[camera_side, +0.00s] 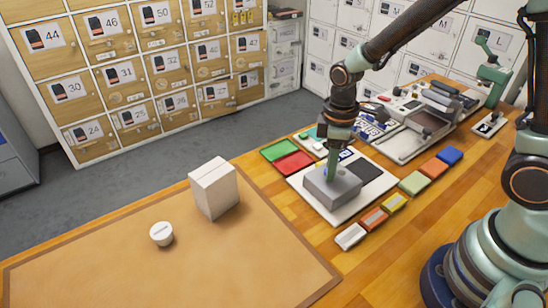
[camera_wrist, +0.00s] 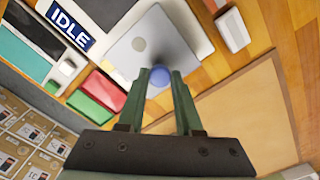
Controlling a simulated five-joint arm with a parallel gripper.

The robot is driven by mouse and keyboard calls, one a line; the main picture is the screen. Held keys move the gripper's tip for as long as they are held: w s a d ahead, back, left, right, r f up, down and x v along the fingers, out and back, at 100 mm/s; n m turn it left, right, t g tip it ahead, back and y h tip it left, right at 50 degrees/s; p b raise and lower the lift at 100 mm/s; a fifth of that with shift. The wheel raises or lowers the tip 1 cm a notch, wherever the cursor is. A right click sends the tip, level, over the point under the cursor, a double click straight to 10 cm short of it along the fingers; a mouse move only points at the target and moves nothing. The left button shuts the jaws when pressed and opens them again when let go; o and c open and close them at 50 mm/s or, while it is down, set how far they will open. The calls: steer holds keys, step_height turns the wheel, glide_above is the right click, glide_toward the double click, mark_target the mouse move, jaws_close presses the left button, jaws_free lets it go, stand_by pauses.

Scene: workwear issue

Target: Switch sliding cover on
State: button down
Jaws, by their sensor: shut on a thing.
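The sliding cover looks like a grey block (camera_side: 335,191) on a white base plate (camera_side: 328,213). In the wrist view the grey cover (camera_wrist: 137,47) fills the upper middle, with a blue round knob (camera_wrist: 159,76) at its near edge. My gripper (camera_side: 331,177) points down onto the cover's top in the side view. In the wrist view my gripper's fingers (camera_wrist: 159,80) are shut on the blue knob. A blue sign reading IDLE (camera_wrist: 69,25) lies beside the cover on the plate. A dark pad (camera_side: 370,170) lies on the plate to the cover's right.
Green (camera_side: 279,150) and red (camera_side: 294,164) trays lie to the left of the plate. Several coloured blocks line its right side, including a white one (camera_side: 350,237). A white box (camera_side: 214,188) and a round white item (camera_side: 161,234) stand on the brown mat (camera_side: 110,262), otherwise clear.

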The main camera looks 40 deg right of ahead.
steer(key=d, duration=1.2)
steer(key=c, duration=0.6)
jaws_free()
step_height(320, 180, up, 12)
steer(key=shift+r, duration=0.1)
steer(key=shift+s+a+r+m+t, duration=1)
steer(key=shift+a+m, duration=0.25)
steer(key=shift+m, duration=0.25)
steer(key=shift+s+a+r+m+t, duration=0.95)
steer(key=shift+a+m, duration=0.3)
steer(key=shift+m, duration=0.25)
steer(key=shift+s+a+r+m+t, duration=0.85)
steer(key=shift+s+a+m, duration=0.3)
steer(key=shift+m, duration=0.35)
